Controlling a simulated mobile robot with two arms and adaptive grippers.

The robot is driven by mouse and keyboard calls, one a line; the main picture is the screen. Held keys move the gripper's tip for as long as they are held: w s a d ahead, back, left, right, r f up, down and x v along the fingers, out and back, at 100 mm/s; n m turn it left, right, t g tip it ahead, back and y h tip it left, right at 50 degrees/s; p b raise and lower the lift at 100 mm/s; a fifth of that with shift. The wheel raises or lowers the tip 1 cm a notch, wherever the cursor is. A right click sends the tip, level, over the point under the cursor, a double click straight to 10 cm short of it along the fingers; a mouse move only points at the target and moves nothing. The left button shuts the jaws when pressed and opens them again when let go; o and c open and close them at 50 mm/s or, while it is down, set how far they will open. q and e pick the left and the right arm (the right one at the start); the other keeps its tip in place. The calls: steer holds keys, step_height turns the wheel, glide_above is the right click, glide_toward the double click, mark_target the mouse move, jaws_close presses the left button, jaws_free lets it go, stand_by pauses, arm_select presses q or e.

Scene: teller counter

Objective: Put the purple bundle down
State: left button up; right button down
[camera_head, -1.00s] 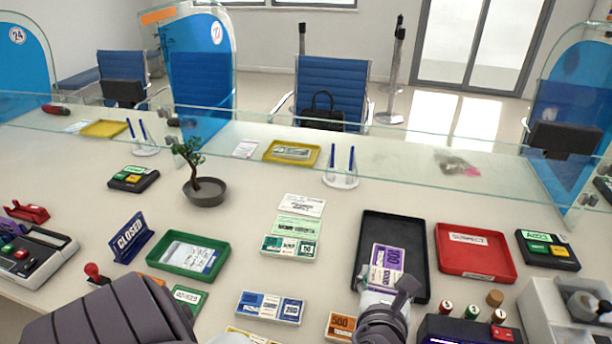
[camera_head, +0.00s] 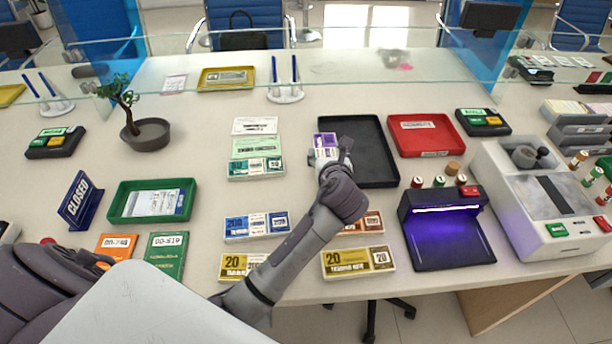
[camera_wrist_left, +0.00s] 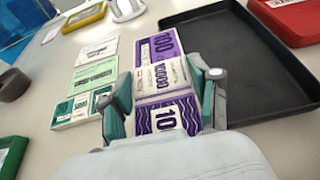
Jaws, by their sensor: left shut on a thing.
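The purple bundle (camera_head: 325,140), with a pale band round its middle, is in my left gripper (camera_head: 333,160). In the left wrist view, the purple bundle (camera_wrist_left: 163,50) sits between the two fingers of my left gripper (camera_wrist_left: 165,98), which are shut on its sides. It is just left of the black tray (camera_head: 376,119), by the tray's left wall, and right of the green bundles. I cannot tell whether it touches the counter. In the head view my gripper hides its near part. My right gripper is not in view.
Green bundles (camera_head: 256,167) lie close left of the purple one. Blue (camera_head: 257,226), orange (camera_head: 362,223) and yellow (camera_head: 358,262) bundles lie nearer me. A red tray (camera_head: 424,135) stands right of the black tray, which looks empty. A glass screen (camera_head: 330,68) runs behind.

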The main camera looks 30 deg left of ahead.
arm_select(q)
glide_above(304, 182)
step_height(304, 182, down, 4)
steer(key=shift+r, duration=0.25)
step_height(304, 182, down, 4)
steer(key=shift+d+r+b, duration=0.1)
steer(key=shift+b, duration=0.35)
steer(key=o, duration=0.9)
